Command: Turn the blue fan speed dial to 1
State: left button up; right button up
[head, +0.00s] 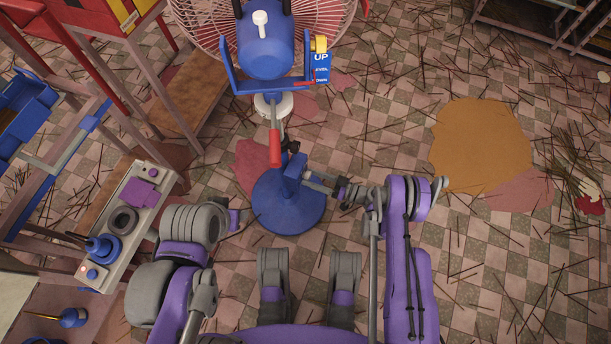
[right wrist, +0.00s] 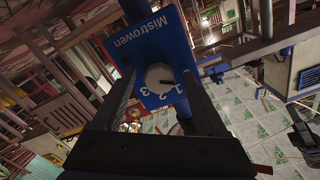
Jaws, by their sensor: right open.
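The fan has a blue motor housing (head: 265,48) and a round blue base (head: 285,212). A blue control box (head: 291,175) stands on that base. In the right wrist view its blue panel (right wrist: 147,38) reads "Mistrowen" upside down. A round pale dial (right wrist: 158,77) sits on the panel, with a short dark mark towards the right and numbers below it. My right gripper (head: 309,180) is beside the box; in the wrist view its open fingers (right wrist: 159,95) lie either side of the dial. Contact cannot be told. My left gripper (head: 240,219) is small, left of the base.
A grey panel (head: 135,215) with knobs and a blue funnel-like part is on a bench at left. A blue UP/LEVEL/DOWN plate (head: 320,69) is beside the motor.

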jog(key=shift+a, duration=0.1)
grip_shut()
dwell(0.5)
jog(key=shift+m, duration=3.8)
jog(key=shift+s+a, duration=0.1)
